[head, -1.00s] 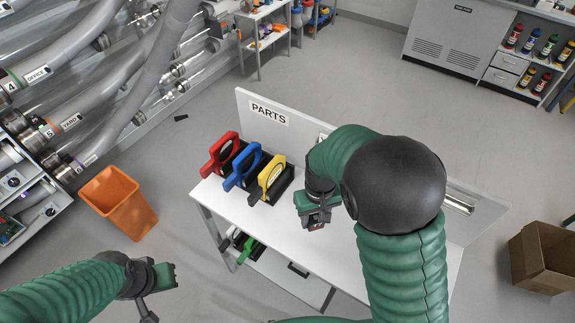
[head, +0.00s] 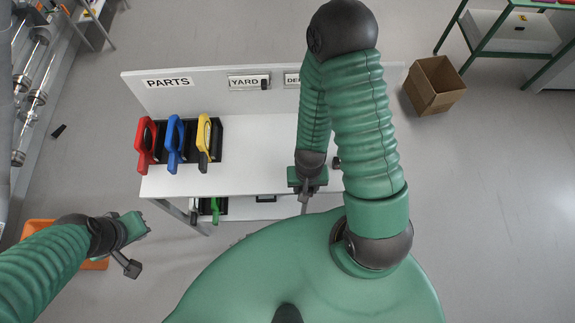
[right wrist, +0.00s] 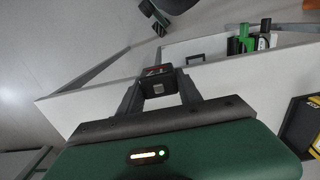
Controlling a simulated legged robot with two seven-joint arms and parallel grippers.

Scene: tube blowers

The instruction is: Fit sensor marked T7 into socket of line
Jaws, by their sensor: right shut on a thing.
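My right gripper (right wrist: 158,88) is shut on a small dark block with a grey square on its face and a reddish top; no T7 mark is readable on it. In the head view my right gripper (head: 308,180) is over the front of the white table, and the block cannot be made out there. My left gripper (head: 138,226) is at the lower left, away from the table; its finger gap is not clear. Silver pipes (head: 32,100) run along the left edge of the head view. No socket can be made out.
The white table (head: 258,150) has a PARTS backboard (head: 205,95) with a YARD plate (head: 243,82) and a partly hidden plate. Red (head: 147,140), blue (head: 173,140) and yellow (head: 203,138) handled tools stand at its left. An orange bin (head: 38,228) is lower left, a cardboard box (head: 434,85) right.

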